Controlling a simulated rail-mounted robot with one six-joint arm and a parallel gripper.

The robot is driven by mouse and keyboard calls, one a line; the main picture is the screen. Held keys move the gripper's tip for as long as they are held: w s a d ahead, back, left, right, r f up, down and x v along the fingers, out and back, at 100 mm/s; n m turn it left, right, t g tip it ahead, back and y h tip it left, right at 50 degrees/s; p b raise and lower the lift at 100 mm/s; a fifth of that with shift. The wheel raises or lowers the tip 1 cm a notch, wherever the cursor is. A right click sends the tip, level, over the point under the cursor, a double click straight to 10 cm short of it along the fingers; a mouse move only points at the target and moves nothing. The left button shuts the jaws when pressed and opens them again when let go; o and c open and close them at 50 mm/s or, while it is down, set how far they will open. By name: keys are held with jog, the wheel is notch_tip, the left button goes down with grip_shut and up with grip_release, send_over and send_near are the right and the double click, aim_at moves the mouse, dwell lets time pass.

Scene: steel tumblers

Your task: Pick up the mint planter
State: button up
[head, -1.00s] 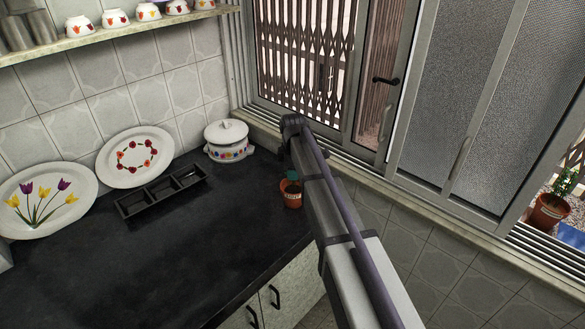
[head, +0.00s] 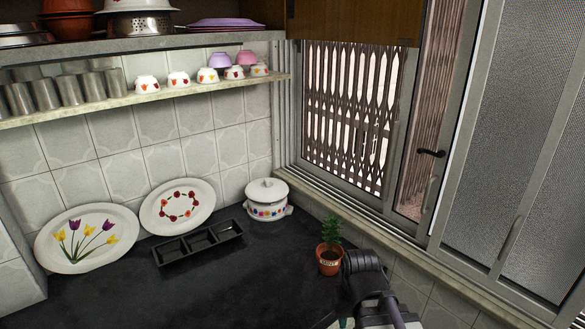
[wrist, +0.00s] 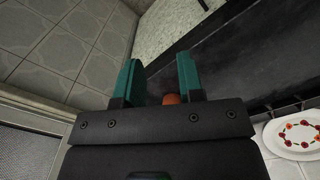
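The mint planter (head: 329,259) is a small terracotta pot with a pale label and a green leafy plant. It stands upright on the dark counter near its right end, by the window wall. In the wrist view only a bit of its orange pot (wrist: 171,98) shows, low between the fingers near the right one; the rest is hidden. My gripper (wrist: 158,78) has two teal fingers spread apart with nothing held between them. In the head view my gripper is mostly hidden below my arm, at the bottom edge, in front of the planter.
A lidded white pot (head: 267,207) stands behind and left of the planter. A black divided tray (head: 198,243) and two plates, one with tulips (head: 87,238), are further left. Steel tumblers (head: 68,90) line the shelf. The counter (head: 250,290) left of the planter is clear.

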jog(key=n, duration=2.3)
send_near(338, 260)
jog(key=shift+t, duration=0.3)
notch_tip(338, 260, down, 10)
jog(key=b, duration=1.1)
jog(key=shift+w, duration=0.15)
jog(key=shift+r, duration=0.2)
jog(key=shift+c, duration=0.2)
grip_shut()
